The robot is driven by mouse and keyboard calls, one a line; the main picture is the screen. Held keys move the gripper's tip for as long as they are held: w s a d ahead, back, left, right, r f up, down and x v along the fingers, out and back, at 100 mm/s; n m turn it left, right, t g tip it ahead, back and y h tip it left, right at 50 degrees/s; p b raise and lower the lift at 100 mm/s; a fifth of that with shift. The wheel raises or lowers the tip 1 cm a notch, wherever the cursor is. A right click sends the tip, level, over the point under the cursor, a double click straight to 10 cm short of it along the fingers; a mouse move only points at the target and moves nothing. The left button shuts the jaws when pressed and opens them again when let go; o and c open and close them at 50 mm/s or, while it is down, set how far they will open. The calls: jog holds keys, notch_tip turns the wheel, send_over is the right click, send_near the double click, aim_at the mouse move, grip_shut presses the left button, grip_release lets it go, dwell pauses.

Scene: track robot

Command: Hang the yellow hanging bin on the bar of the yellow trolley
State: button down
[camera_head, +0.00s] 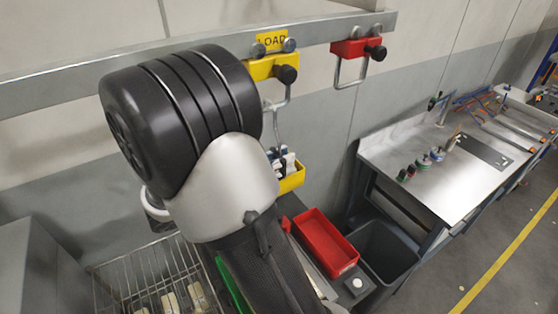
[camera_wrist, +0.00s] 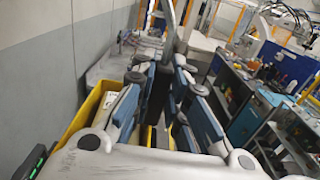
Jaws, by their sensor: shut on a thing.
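The yellow trolley (camera_head: 262,68) hangs on the rail, with its metal bar (camera_head: 287,95) below it, partly hidden by my arm. In the wrist view the yellow bin (camera_wrist: 88,118) shows at left, beside the fingers. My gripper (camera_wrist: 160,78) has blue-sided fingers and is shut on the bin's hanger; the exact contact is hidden.
A red trolley (camera_head: 350,48) with an empty bar hangs to the right on the same rail (camera_head: 180,48). Below are a red tray (camera_head: 325,243), a grey bin (camera_head: 385,252) and a wire basket (camera_head: 125,275). A metal workbench (camera_head: 430,190) stands at right.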

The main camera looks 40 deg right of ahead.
jog(key=c, duration=1.5)
grip_release()
jog(key=shift+a, duration=0.1)
jog(key=v, duration=1.1)
jog(key=shift+w+a, duration=0.2)
jog(key=shift+a, duration=0.2)
